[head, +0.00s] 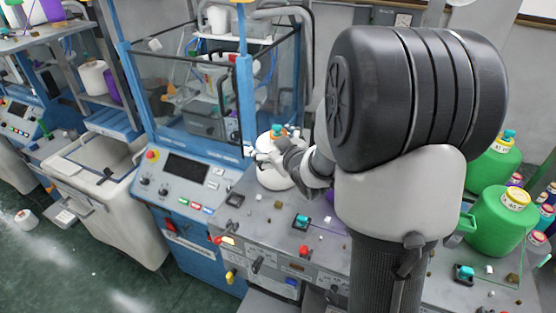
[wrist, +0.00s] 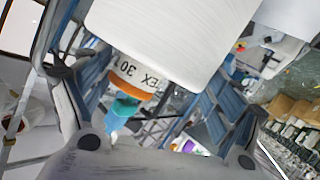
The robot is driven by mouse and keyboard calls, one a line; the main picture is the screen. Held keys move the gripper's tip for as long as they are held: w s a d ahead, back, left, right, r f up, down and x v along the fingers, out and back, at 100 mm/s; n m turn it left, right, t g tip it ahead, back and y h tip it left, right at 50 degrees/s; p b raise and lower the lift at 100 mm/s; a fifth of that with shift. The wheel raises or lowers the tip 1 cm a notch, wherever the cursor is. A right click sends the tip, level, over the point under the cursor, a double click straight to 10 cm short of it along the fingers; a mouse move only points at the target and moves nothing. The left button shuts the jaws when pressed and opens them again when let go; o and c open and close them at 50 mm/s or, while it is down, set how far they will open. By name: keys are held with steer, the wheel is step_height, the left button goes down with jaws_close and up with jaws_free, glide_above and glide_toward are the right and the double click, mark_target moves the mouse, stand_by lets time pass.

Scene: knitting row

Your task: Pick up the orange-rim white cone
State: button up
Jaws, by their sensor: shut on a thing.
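The orange-rim white cone (head: 274,178) is at my gripper (head: 266,156), in front of the blue-framed machine in the head view. In the wrist view the white cone (wrist: 165,38) fills the top middle. Its orange rim and a label reading "EX 30" face my gripper (wrist: 150,75), with a teal tip below the rim. My gripper is shut on the cone, one finger on each side near the rim. My arm hides part of the cone in the head view, and I cannot tell whether its base touches the grey worktop.
The grey worktop (head: 262,218) holds small teal and red pieces. Green cones (head: 497,217) stand at the right, behind my arm. The blue machine (head: 185,178) with clear panels is at the left of my gripper. A white bin (head: 95,195) stands farther left.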

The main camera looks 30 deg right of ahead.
steer(key=shift+w+r, duration=0.1)
steer(key=shift+r, duration=0.1)
step_height(320, 180, up, 20)
steer(key=p, duration=0.6)
steer(key=shift+p, duration=0.35)
